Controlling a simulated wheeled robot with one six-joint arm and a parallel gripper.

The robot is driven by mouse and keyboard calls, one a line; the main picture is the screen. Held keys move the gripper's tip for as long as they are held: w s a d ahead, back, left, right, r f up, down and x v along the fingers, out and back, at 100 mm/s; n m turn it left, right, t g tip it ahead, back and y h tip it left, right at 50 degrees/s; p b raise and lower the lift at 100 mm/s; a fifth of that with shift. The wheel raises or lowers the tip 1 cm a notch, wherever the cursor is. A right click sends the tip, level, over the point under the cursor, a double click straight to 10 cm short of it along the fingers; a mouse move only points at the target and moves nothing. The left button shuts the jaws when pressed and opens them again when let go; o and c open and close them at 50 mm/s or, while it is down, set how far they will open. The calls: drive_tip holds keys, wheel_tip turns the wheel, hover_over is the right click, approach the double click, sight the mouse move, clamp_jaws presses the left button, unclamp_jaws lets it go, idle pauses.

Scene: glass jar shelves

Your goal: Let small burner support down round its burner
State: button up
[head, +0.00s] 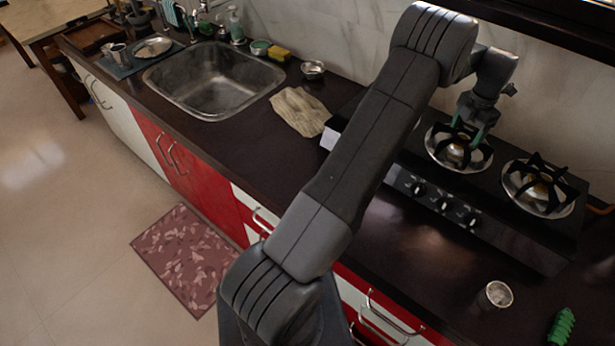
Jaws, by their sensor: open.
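My gripper (469,131) points down over the middle burner (455,154), its green fingertips apart. A black pan support (482,160) with several prongs lies round this burner, just below my fingertips. I cannot tell whether the fingertips touch it or whether it sits fully level. The right burner (540,191) has its own black support (558,178) on it, inside a shiny drip pan. The stove (400,178) is partly hidden behind my arm, so anything at its left part is not visible.
A clear tumbler (496,295) and a green ridged object (562,327) stand on the dark counter in front of the stove. A cloth (300,111), a small metal bowl (313,69) and the sink (215,80) lie to the left. A wall rises behind the stove.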

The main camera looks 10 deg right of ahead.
idle(0.4)
drive_tip(key=shift+r+p, duration=0.85)
drive_tip(key=shift+r, duration=3.15)
wheel_tip(320, 180, up, 14)
drive_tip(key=b, duration=0.1)
drive_tip(key=shift+f, duration=0.1)
